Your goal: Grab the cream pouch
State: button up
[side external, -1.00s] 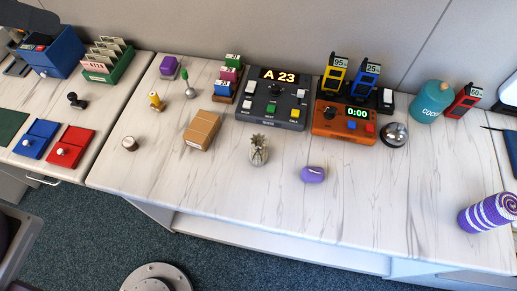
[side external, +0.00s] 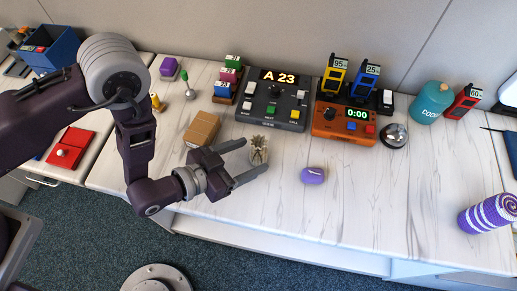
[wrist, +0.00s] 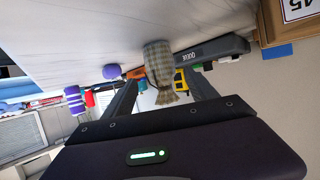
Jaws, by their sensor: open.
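The cream pouch (side external: 259,147) stands on the white table, a small checked bag gathered at its top. My gripper (side external: 254,155) is open and low over the table, reaching from the left, with its fingertips beside the pouch. In the wrist view, which looks upside down, the pouch (wrist: 158,65) appears between the two open fingers (wrist: 160,82). I cannot tell if either finger touches it.
A cardboard box (side external: 202,129) lies just behind my gripper. The grey queue console (side external: 273,106) and orange timer (side external: 344,124) stand behind the pouch. A purple pouch-like item (side external: 313,175) lies to the right.

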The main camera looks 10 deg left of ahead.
jog(key=x, duration=0.7)
jog(key=shift+a+f, duration=0.15)
jog(key=shift+f, duration=0.25)
jog(key=c, duration=1.4)
jog(key=shift+r, duration=0.15)
